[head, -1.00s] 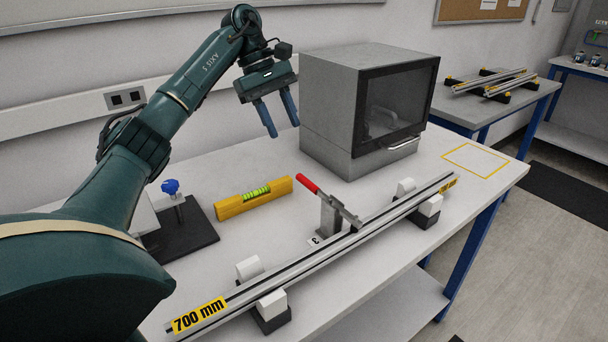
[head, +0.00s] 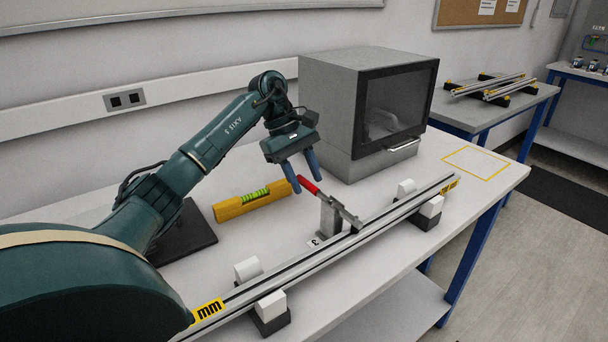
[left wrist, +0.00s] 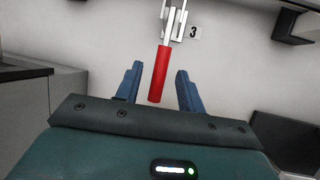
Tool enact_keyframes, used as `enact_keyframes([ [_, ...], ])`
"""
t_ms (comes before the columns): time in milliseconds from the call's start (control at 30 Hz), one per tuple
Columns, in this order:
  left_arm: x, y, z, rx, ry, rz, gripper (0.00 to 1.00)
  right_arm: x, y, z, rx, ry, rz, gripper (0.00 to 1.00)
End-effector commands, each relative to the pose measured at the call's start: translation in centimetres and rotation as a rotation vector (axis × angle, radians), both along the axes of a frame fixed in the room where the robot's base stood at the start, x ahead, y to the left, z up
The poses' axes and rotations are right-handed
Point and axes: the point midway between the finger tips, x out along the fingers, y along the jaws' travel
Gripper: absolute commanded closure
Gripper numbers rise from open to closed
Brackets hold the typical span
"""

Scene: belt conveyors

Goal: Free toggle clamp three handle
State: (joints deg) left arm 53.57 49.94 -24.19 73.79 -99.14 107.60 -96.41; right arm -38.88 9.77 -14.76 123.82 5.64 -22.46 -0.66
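Toggle clamp three (head: 331,216) stands on the bench beside the long aluminium rail (head: 385,217), next to a small "3" label (head: 314,244). Its arm reaches over the rail. Its red handle (head: 308,185) slants up to the left. My left gripper (head: 306,183) is open and empty, fingers pointing down, at the handle's free end. In the left wrist view, the red handle (left wrist: 159,75) shows between the two spread blue fingers of my left gripper (left wrist: 160,70). I see no contact, and how deep the handle sits between them is unclear. My right gripper is not in view.
A yellow spirit level (head: 250,200) lies left of the clamp. A grey oven-like box (head: 325,100) stands behind the gripper. White blocks (head: 271,304) flank the rail. A dark base plate (head: 190,235) is partly behind my left arm. The bench is clear inside a yellow outline (head: 478,162).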

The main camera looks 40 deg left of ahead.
Motion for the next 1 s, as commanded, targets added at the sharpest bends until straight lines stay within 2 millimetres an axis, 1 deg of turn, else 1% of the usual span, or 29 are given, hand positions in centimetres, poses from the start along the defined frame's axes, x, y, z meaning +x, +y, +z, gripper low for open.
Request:
enact_keyframes([
  [67,0.01,-0.01,0.01,0.000,0.000,0.000,0.61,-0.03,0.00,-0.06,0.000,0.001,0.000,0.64],
  [100,0.00,0.00,0.02,0.000,0.000,0.000,0.63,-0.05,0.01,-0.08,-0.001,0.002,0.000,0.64],
  [567,0.00,0.03,0.05,0.000,0.000,0.000,1.00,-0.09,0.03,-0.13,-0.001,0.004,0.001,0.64],
  [1000,0.16,0.03,0.18,0.005,-0.002,0.000,1.00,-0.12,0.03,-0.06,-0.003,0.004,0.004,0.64],
])
